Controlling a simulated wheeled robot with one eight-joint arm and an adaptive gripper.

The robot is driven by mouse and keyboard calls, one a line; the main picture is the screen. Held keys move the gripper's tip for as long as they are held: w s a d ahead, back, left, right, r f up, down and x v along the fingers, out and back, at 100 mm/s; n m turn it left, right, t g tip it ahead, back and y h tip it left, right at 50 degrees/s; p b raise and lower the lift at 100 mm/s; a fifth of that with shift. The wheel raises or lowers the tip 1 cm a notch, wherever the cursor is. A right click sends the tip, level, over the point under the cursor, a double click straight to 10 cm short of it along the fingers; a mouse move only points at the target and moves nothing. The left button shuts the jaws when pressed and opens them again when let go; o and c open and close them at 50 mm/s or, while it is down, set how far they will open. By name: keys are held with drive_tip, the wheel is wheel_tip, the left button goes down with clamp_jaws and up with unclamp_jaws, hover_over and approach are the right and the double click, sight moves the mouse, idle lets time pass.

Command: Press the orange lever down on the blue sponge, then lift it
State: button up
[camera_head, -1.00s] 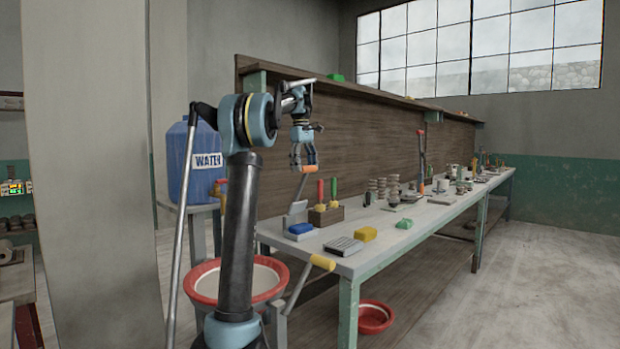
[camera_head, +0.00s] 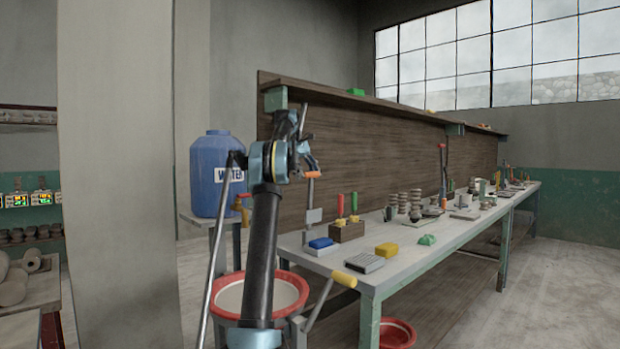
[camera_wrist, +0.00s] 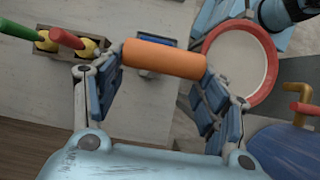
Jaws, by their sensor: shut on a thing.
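The orange lever's handle (camera_head: 312,174) stands high above the workbench's near left corner, on a grey arm that is close to upright. My gripper (camera_head: 308,167) is shut on this handle. In the wrist view the handle (camera_wrist: 163,58) lies crosswise between my two fingers (camera_wrist: 162,78). A grey plate (camera_head: 314,215) at the lever's lower end stands upright above the blue sponge (camera_head: 320,243). The sponge lies on the bench with its top uncovered. In the wrist view the sponge (camera_wrist: 169,43) is mostly hidden behind the handle.
A wooden block (camera_head: 347,232) with red-handled and green-handled tools stands right of the sponge. A yellow sponge (camera_head: 387,250) lies farther right. A yellow-handled lever (camera_head: 344,279) juts from the bench front. A red-rimmed basin (camera_head: 292,290) and blue water container (camera_head: 213,170) are at left.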

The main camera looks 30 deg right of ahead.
drive_tip(key=shift+w+a+f, duration=0.1)
drive_tip(key=shift+w, duration=0.25)
idle(0.3)
drive_tip(key=o, duration=1.5)
drive_tip(key=shift+c, duration=0.5)
